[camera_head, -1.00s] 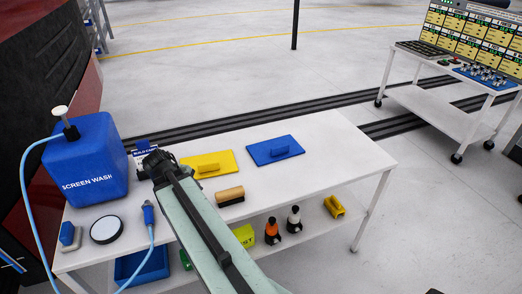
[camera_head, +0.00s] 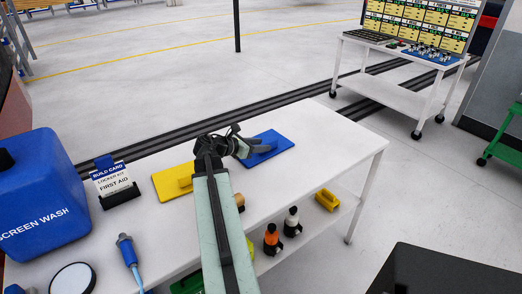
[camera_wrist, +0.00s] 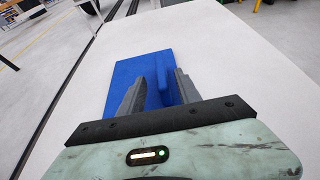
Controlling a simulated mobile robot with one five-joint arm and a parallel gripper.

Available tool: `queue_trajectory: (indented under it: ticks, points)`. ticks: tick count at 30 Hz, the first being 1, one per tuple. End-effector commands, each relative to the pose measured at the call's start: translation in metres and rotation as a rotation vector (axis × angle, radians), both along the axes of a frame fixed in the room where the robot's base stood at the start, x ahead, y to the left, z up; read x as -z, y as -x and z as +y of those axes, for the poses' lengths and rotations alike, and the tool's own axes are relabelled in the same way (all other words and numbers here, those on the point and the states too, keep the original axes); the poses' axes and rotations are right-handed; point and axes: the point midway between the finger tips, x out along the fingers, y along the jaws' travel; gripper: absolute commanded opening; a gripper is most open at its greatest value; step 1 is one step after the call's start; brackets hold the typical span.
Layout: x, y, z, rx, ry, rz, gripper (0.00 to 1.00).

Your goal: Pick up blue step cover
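The blue step cover (camera_head: 270,145) is a flat blue plate with a raised handle, lying on the white table. It also shows in the wrist view (camera_wrist: 128,72), straight ahead of my gripper (camera_wrist: 160,84). My gripper (camera_head: 242,146) is over the near left part of the cover in the head view. Its two grey fingers are apart, with blue showing between them. The raised handle appears between or just beyond the fingers; I cannot tell whether they touch it. The fingers hide part of the cover.
A yellow cover (camera_head: 174,182) lies to the left on the white table (camera_head: 325,145). A build card stand (camera_head: 113,182) and a blue screen wash container (camera_head: 42,200) are further left. A brush is partly hidden behind my arm. Bottles (camera_head: 272,238) stand on the lower shelf.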

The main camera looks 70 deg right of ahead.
Motion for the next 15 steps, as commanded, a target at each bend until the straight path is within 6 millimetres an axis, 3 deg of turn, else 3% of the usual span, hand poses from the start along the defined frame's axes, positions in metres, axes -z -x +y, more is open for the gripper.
queue_trajectory:
  ticks: [5,15]
  points:
    - [0.005,0.004,-0.006,0.001,-0.001,-0.001,0.4]
    - [0.022,0.029,-0.043,0.004,-0.001,-0.001,0.4]
